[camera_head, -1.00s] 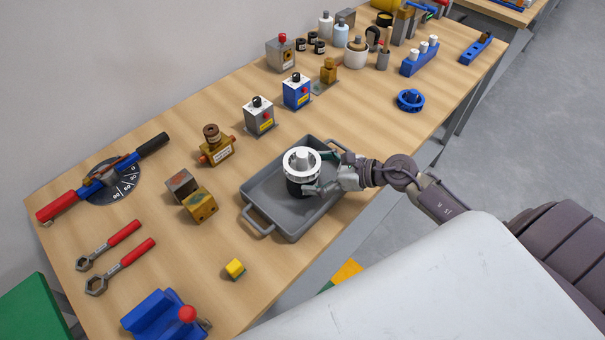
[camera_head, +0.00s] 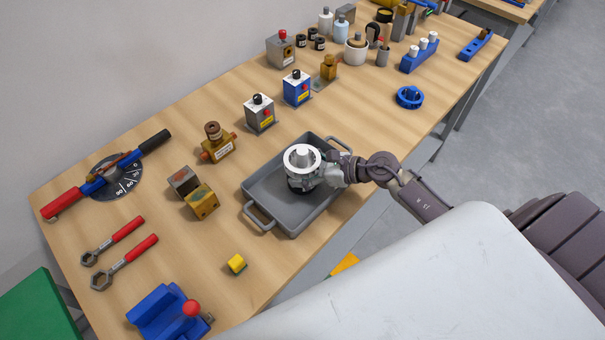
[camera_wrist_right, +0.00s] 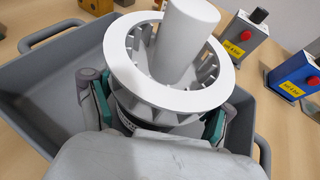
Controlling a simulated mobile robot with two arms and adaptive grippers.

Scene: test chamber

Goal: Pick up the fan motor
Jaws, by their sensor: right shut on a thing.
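The fan motor (camera_head: 302,160) has a white finned ring with a central shaft on top and a dark body below. It stands upright in the grey tray (camera_head: 262,187); I cannot tell whether its base touches the tray floor. My right gripper (camera_head: 318,174) reaches in from the right and is shut on the motor's body. In the right wrist view the motor (camera_wrist_right: 170,65) fills the middle, with the teal finger pads of my right gripper (camera_wrist_right: 155,112) on both sides of its body, below the ring. The body's lower part is hidden. My left gripper is not in view.
Behind the tray stand a grey box (camera_head: 260,115), a blue box (camera_head: 296,88) and a brass valve-like part (camera_head: 216,141). The tabletop right of the tray is mostly clear.

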